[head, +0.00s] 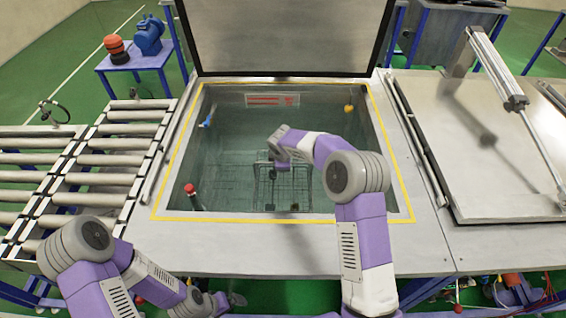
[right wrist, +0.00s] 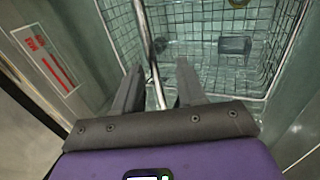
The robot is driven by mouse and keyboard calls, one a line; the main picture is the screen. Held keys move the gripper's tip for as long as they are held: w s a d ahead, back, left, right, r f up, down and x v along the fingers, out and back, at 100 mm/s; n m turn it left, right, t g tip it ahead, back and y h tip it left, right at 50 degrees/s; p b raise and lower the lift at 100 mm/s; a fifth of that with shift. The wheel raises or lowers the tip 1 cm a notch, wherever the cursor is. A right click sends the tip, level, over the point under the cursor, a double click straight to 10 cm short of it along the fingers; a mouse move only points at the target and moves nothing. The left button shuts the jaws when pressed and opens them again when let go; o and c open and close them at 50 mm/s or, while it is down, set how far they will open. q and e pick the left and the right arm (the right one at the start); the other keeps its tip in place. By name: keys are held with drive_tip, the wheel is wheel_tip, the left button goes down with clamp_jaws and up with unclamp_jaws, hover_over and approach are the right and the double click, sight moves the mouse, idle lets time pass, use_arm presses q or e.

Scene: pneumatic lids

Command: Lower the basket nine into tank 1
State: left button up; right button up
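Tank 1 (head: 410,218) appears to be the open tank with a yellow border at the centre, its lid (head: 285,35) raised behind it. A wire basket (head: 283,188) is inside the tank, below my right gripper (head: 272,160). In the right wrist view the basket (right wrist: 265,92) holds a grey block (right wrist: 235,45) and a small dark part (right wrist: 160,45). My right gripper (right wrist: 160,68) has its fingers apart, with the basket's thin handle bar (right wrist: 148,40) running between them; contact is unclear. My left arm is folded at the lower left, its fingers not visible. I cannot read any number on the basket.
A roller conveyor (head: 115,150) lies left of the tank. A closed lid (head: 480,150) with a pneumatic cylinder (head: 497,70) covers the neighbouring tank at right. A red-tipped sensor (head: 190,190) and a blue fitting (head: 207,123) sit inside the tank's left wall. A red-marked sign (head: 272,100) is on the back wall.

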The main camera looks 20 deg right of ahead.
drive_tip(key=s+r+p, duration=0.3)
drive_tip(key=r+p, duration=0.7)
drive_tip(key=r, duration=0.8)
drive_tip(key=shift+a+r, duration=0.4)
drive_tip(key=shift+a, duration=0.05)
